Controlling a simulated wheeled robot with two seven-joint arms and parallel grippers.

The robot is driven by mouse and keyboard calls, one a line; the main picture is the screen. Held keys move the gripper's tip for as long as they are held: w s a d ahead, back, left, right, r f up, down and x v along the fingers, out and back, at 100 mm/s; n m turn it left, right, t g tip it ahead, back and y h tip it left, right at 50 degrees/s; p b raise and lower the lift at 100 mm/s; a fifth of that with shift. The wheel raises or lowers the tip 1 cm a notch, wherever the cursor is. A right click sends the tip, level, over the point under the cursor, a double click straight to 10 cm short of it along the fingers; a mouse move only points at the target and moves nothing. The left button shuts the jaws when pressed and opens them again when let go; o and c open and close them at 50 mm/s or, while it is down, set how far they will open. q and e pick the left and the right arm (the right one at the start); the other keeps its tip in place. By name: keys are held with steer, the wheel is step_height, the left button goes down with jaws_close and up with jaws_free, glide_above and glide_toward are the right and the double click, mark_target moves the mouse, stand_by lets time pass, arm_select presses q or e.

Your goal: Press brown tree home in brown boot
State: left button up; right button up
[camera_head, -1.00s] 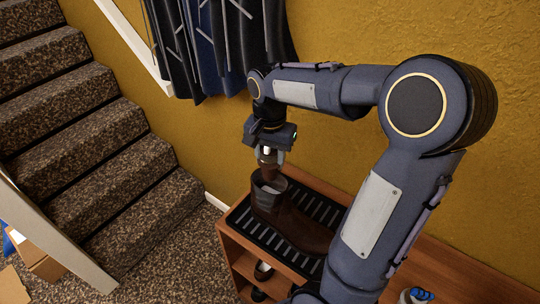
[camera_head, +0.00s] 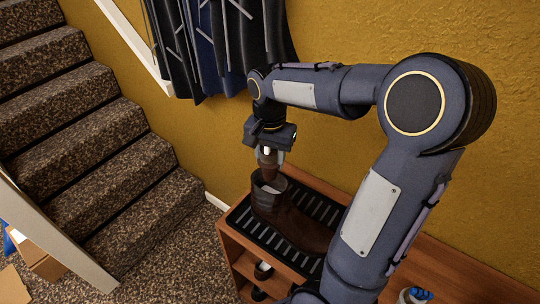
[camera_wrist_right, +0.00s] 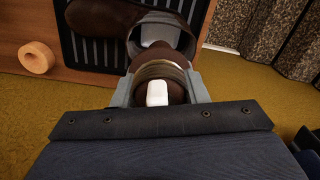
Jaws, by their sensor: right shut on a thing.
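The brown boot (camera_head: 292,222) stands upright on a black ribbed tray (camera_head: 244,222) on top of the wooden shoe cabinet. It also shows in the right wrist view (camera_wrist_right: 110,18), with its open top facing my gripper. My right gripper (camera_head: 267,160) is above the boot's opening and shut on the brown tree (camera_head: 268,174), a boot tree with a rounded brown knob (camera_wrist_right: 176,92). The tree's lower part reaches down into the boot shaft; how deep it sits is hidden. My left gripper is not in view.
The wooden cabinet (camera_head: 232,249) holds shoes on lower shelves. A wooden ring (camera_wrist_right: 37,58) lies beside the tray. Dark coats (camera_head: 215,45) hang on the yellow wall behind; carpeted stairs (camera_head: 90,150) rise at left.

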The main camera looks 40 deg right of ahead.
mark_target(270, 175)
steer(key=shift+f+b, duration=2.6)
steer(key=shift+f, duration=0.95)
steer(key=o, duration=1.2)
steer(key=shift+c, duration=0.2)
steer(key=shift+r, duration=3.95)
